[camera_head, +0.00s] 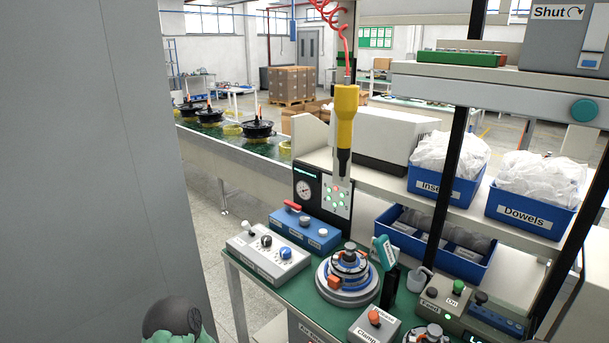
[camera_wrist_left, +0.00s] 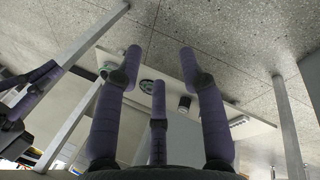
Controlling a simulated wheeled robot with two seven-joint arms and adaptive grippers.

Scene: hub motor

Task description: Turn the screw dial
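No control in view carries a label that I can read as the screw dial. In the head view a white control box (camera_head: 267,253) has a black knob, a blue knob and a small switch. Behind it a blue box (camera_head: 305,230) has several knobs and a red lever. A grey box (camera_head: 374,326) with an orange knob is at the bench's front. In the left wrist view my left gripper (camera_wrist_left: 160,68) has its three purple fingers spread, with nothing between them. My right gripper is not in view.
A round fixture (camera_head: 347,278) holding a hub part stands on the green bench. A yellow screwdriver (camera_head: 345,120) hangs above on a red coil. Blue bins (camera_head: 444,187) and a black post stand right. A large grey panel (camera_head: 90,170) fills the left. A conveyor runs behind.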

